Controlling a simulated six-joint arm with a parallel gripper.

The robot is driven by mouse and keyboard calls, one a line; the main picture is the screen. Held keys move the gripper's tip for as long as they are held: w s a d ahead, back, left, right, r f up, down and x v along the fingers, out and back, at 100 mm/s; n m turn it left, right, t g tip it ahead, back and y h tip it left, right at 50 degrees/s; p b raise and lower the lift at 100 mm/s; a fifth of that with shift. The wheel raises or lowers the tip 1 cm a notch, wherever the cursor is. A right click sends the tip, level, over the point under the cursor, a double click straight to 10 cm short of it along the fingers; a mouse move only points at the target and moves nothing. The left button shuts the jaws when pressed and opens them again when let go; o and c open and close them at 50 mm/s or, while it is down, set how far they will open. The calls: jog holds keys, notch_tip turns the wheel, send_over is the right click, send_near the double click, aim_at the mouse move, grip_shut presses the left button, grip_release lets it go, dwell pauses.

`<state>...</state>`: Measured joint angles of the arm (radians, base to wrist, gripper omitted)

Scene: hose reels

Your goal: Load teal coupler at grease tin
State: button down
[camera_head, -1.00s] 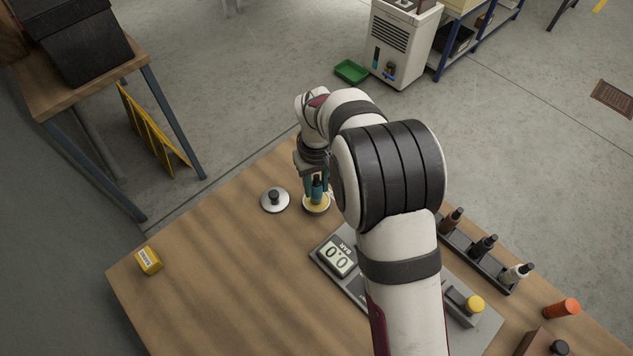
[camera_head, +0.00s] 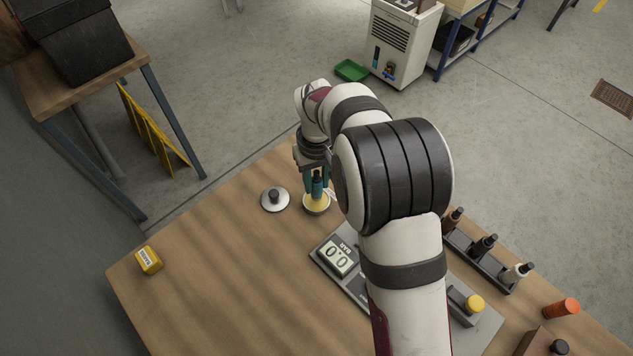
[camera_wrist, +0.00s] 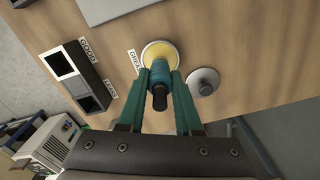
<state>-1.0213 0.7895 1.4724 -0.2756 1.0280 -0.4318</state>
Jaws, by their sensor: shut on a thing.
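The teal coupler (camera_wrist: 157,75), with a dark end toward the camera, stands between the green fingers of my gripper (camera_wrist: 160,80), which is shut on it. It also shows in the head view (camera_head: 317,188). The coupler is about upright over the grease tin (camera_head: 317,208), a round tin with a yellow top. In the wrist view the tin (camera_wrist: 160,46) lies straight beyond the coupler's far end. I cannot tell whether the coupler's lower end touches the grease or is just above it.
A round metal lid with a dark knob (camera_head: 275,199) lies just left of the tin. A gauge plate (camera_head: 337,257) is in front. A rack of couplers (camera_head: 484,249) stands at right. Bins labelled GOOD and LEAK (camera_wrist: 77,75) are close by. A yellow box (camera_head: 149,261) sits at left.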

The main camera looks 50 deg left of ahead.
aim_at(317, 172)
jog(key=shift+r, duration=2.75)
jog(key=w+d+r+m, duration=0.35)
jog(key=w+d, duration=0.25)
jog(key=d, duration=0.3)
jog(key=w+d+r+m, duration=0.3)
jog(key=w+d+r, duration=0.25)
jog(key=d, duration=0.35)
jog(key=d+r+m, duration=0.3)
jog(key=d, duration=0.8)
jog(key=s+d+r+m, duration=0.1)
jog(key=d+r+m, duration=0.3)
jog(key=d, duration=0.7)
jog(key=shift+s, duration=0.3)
jog(key=shift+r, duration=0.1)
